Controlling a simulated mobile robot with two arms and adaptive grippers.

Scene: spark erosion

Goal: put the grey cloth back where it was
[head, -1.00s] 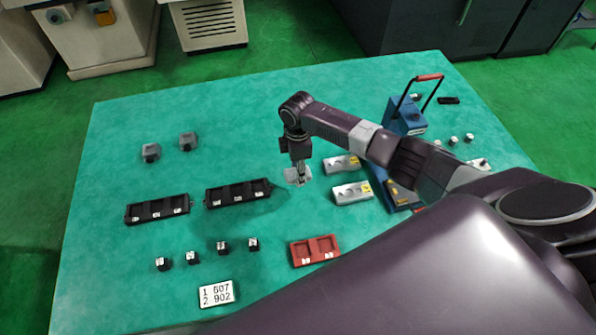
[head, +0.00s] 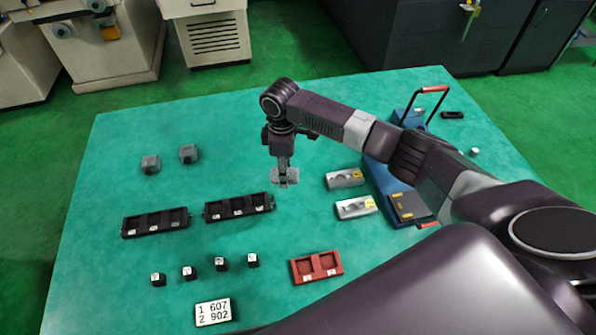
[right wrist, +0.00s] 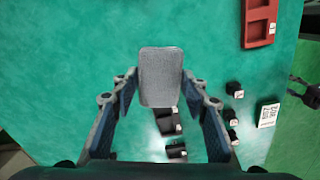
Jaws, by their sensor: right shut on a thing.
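The grey cloth (head: 292,174) is a small flat rectangle held by my right gripper (head: 284,181), which points down over the upper middle of the teal table. In the right wrist view the grey cloth (right wrist: 160,78) sits between the two fingertips of my right gripper (right wrist: 160,74). The gripper is shut on it. The cloth seems to be above the tabletop, but its exact height is hard to tell. My left gripper is not in view.
Two black trays (head: 238,207) (head: 155,223) lie left of the gripper. Two silver blocks (head: 345,178) (head: 356,207) and a blue carrier (head: 383,182) are to its right. Two grey blocks (head: 151,165) (head: 188,154), several black cubes (head: 220,264), a red tray (head: 317,267) and a number card (head: 213,312) stand around.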

